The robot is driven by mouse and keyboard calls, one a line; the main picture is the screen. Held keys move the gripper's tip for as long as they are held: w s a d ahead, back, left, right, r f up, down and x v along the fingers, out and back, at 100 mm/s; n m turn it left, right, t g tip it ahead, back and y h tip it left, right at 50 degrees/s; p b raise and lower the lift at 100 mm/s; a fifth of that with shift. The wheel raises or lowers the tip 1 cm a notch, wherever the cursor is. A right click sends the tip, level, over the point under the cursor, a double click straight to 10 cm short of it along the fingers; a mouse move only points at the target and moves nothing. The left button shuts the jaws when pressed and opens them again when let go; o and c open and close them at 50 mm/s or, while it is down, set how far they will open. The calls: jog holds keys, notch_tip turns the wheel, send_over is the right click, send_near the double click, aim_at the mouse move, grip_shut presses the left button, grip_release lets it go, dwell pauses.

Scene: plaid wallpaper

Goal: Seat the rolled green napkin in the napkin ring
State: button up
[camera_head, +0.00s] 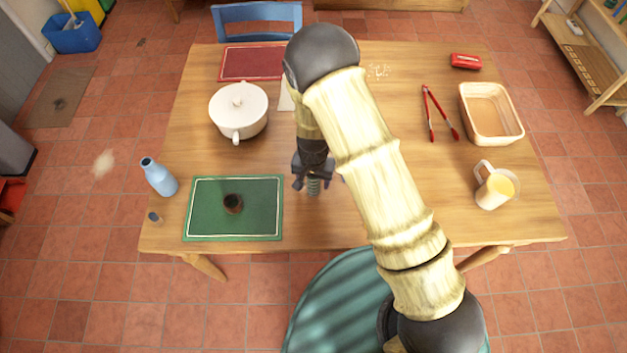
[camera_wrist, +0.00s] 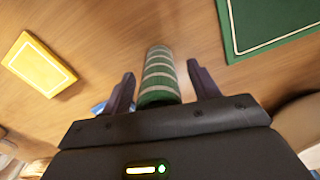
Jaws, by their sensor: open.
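The rolled green napkin has pale stripes and shows in the wrist view (camera_wrist: 158,78) between my two fingers, with a gap on each side. In the head view the napkin (camera_head: 314,188) is a small striped piece just below my gripper (camera_head: 318,180), right of the green placemat (camera_head: 262,224). My gripper, also in the wrist view (camera_wrist: 162,74), is open around the napkin. The napkin ring, a small dark brown ring (camera_head: 233,204), sits on the green placemat. The near end of the napkin is partly hidden by my gripper body.
A blue bottle (camera_head: 159,177) stands left of the placemat. A white lidded pot (camera_head: 239,111) stands behind it. Red tongs (camera_head: 437,112), a basket (camera_head: 491,113) and a pitcher (camera_head: 494,187) are at right. A yellow flat item (camera_wrist: 39,65) shows in the wrist view.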

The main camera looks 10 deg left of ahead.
jog(key=shift+s, duration=0.2)
jog(key=shift+w, duration=0.1)
jog(key=c, duration=1.1)
jog(key=shift+r, duration=0.15)
notch_tip(320, 180, up, 10)
jog(key=shift+w+f+b, duration=0.1)
jog(key=shift+b, duration=0.45)
